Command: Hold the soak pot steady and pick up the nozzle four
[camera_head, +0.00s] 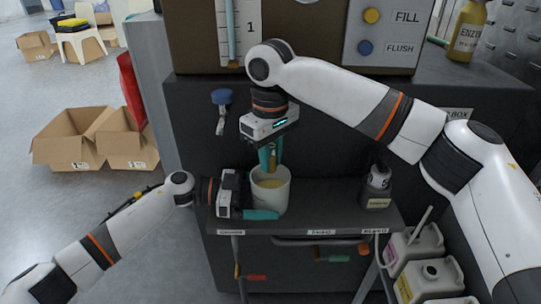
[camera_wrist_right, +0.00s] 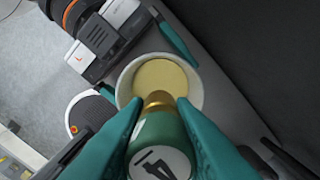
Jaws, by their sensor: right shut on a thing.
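The soak pot (camera_head: 270,196) is a pale cup with yellowish liquid, upright on the dark shelf; it also shows in the wrist view (camera_wrist_right: 124,86). My left gripper (camera_head: 262,214) lies level at the pot's left side, with one teal finger along its near side. In the wrist view its other finger lies close along the pot's rim. Whether they press on it is unclear. The tip is over the pot's opening.
A dark bottle (camera_head: 377,184) stands at the shelf's right. Pale jugs (camera_head: 428,280) stand at the lower right. The washer panel (camera_head: 388,35) rises behind. A blue-handled tap (camera_head: 221,98) sticks out to the left of my right gripper. Cardboard boxes (camera_head: 75,140) lie on the floor at left.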

